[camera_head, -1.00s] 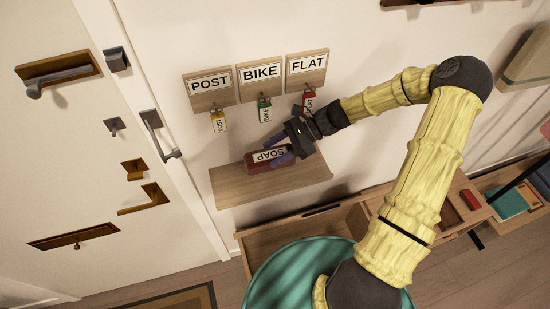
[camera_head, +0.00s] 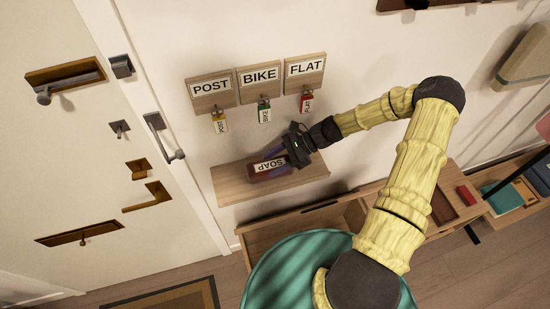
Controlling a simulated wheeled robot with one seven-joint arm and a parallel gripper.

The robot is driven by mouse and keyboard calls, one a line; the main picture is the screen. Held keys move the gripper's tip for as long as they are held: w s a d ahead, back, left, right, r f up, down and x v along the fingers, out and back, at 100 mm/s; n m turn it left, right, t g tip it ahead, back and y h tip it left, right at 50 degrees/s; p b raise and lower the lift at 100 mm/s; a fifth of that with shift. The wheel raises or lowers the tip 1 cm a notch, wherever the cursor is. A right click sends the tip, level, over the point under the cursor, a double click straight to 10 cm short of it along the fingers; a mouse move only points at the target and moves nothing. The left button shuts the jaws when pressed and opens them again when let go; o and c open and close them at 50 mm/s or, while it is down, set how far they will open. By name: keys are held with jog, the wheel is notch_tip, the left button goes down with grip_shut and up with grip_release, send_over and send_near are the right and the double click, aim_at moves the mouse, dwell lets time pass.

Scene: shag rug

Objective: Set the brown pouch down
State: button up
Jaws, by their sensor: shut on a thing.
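The brown pouch (camera_head: 258,173), dark reddish brown with a white SOAP label that reads upside down, is low over the light wooden wall shelf (camera_head: 229,190). It lies at a slant across the middle of the shelf. My gripper (camera_head: 276,160) is shut on it from the upper right, with its bluish fingers along the pouch. The fingers hide part of the pouch. I cannot tell whether its underside touches the shelf.
Above the shelf are wooden plates POST (camera_head: 211,91), BIKE (camera_head: 261,81) and FLAT (camera_head: 305,71), with tagged keys hanging below. A white door (camera_head: 85,190) with handles stands at left. An open wooden drawer unit (camera_head: 290,229) is below. The shelf's left end is bare.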

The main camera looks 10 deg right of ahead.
jog(key=shift+f, duration=0.2)
jog(key=o, duration=1.2)
jog(key=shift+o, duration=0.2)
